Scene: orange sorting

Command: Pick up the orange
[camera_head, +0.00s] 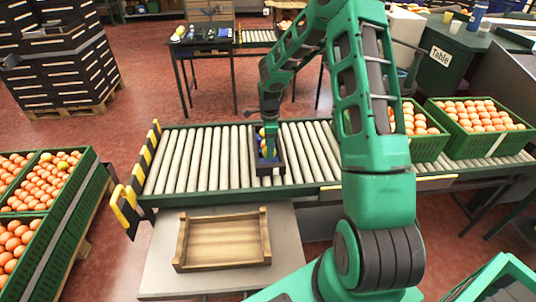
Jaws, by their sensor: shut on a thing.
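My gripper (269,149) points down over a small dark tray (280,170) on the roller conveyor. It is shut on an orange (263,151), which shows only as a small patch of orange colour at the fingers. The fingers hide much of the tray's inside. I cannot tell whether the orange is clear of the tray or still touching it.
A wooden tray (222,263) stands empty on a grey table (160,262) in front of the conveyor (212,160). Green crates (480,147) of oranges stand at the right, and more crates (75,200) at the left. Black stacked crates (60,60) stand at back left.

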